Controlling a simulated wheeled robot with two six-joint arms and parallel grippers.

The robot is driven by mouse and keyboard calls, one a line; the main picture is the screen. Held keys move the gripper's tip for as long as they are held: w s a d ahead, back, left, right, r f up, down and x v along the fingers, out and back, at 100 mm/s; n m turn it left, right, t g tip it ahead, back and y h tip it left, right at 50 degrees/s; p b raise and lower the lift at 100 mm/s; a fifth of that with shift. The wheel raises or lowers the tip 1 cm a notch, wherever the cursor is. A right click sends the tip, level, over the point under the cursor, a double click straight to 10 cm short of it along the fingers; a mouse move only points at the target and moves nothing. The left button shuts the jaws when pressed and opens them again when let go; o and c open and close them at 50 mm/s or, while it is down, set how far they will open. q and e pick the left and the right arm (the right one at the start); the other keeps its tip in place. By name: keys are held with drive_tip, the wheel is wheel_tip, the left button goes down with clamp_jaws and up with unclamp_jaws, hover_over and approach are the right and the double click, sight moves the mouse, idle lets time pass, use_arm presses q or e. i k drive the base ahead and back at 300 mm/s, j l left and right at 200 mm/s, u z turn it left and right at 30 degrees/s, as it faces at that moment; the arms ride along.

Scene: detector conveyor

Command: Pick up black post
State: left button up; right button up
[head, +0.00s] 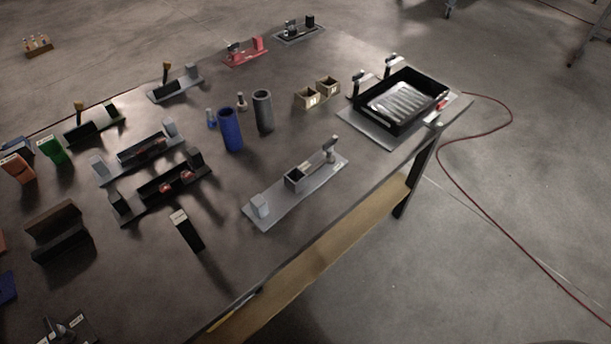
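A black post (188,233) with a pale top stands on the dark tabletop (225,285), left of the grey plate fixture near the table's front edge. It looks upright and apart from the things around it. Neither of my grippers shows in the head view.
A grey plate fixture (270,208) lies to the right of the post. Black-ended fixtures (127,208) lie to its upper left, and a dark V-shaped block (62,246) to its left. Blue (229,130) and grey (263,112) cylinders stand behind. A black tray (398,125) sits far right.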

sight(182, 223)
drive_tip(key=j+u, duration=0.15)
drive_tip(key=u, duration=0.7)
